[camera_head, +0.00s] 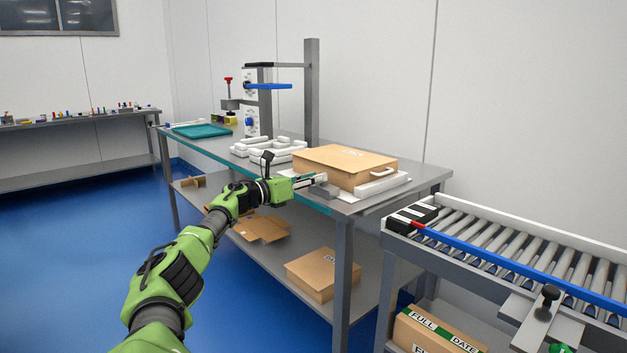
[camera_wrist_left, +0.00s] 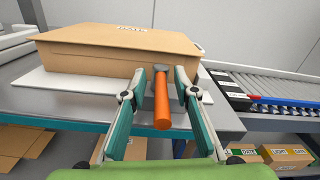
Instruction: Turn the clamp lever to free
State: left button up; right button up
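The clamp lever (camera_wrist_left: 162,104) shows in the left wrist view as an orange handle with a dark grey head, pointing back toward my palm. It is in front of a closed cardboard box (camera_wrist_left: 120,52). My left gripper (camera_wrist_left: 160,78) has its two teal fingers on either side of the lever, open, with small gaps to it. In the head view my left gripper (camera_head: 318,181) is at the bench's front edge beside a grey block (camera_head: 326,192). The orange handle cannot be made out there. My right gripper is in neither view.
The box (camera_head: 345,164) lies on a white plate on the grey bench (camera_head: 431,178). White frame pieces (camera_head: 268,148), a teal tray (camera_head: 202,131) and a grey post (camera_head: 312,90) stand further left. A roller conveyor (camera_head: 510,250) is at the right. Cartons lie on the lower shelf.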

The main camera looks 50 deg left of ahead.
pick_arm(q)
notch_tip(320, 180, up, 10)
jog(key=shift+f, duration=0.1)
dwell(0.6)
dwell(0.7)
